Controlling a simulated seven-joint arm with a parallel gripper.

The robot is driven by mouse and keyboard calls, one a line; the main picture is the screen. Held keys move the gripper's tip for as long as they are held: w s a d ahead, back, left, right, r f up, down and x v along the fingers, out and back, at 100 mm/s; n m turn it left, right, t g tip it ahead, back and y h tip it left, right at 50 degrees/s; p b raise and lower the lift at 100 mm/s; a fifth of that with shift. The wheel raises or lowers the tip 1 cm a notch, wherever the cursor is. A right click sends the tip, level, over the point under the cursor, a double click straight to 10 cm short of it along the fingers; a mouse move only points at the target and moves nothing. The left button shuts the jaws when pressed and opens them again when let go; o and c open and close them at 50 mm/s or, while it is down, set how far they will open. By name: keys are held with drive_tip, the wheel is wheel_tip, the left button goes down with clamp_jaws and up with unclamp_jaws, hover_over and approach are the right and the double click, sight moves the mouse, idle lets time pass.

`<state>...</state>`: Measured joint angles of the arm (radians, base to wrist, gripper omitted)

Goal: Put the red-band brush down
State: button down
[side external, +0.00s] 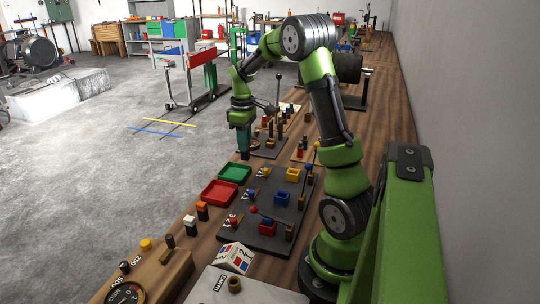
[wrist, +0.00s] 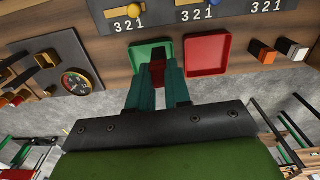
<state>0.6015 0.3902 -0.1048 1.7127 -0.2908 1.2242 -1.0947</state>
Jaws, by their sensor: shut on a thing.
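In the wrist view, my gripper (wrist: 160,68) points down with its green fingers shut on the brush (wrist: 160,52), of which only a dark, reddish bit shows between the fingertips. The fingertips overlap the green tray (wrist: 138,52) in that view. The red tray (wrist: 208,55) lies just to its right and looks empty. In the side view, my gripper (side external: 243,153) hangs at the far end of the green tray (side external: 235,173), with the red tray (side external: 219,193) nearer the camera. I cannot make out the brush there. The gap between brush and tray is unclear.
A dark panel (side external: 262,220) with blue, yellow and red holders and levers lies beside the trays. Orange-topped (side external: 202,211) and white-topped (side external: 190,225) blocks stand near the bench edge. A gauge box (side external: 150,280) is at the front. Another lever board (side external: 268,145) is beyond my gripper.

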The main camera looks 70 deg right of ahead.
drive_tip(key=w+d, duration=0.2)
drive_tip(key=w, duration=0.3)
hover_over(235, 175)
wheel_tip(235, 175, down, 8)
drive_tip(key=shift+s+a+f, duration=0.1)
drive_tip(key=shift+f, duration=0.15)
drive_tip(key=shift+f, duration=0.1)
drive_tip(key=c, duration=1.1)
unclamp_jaws()
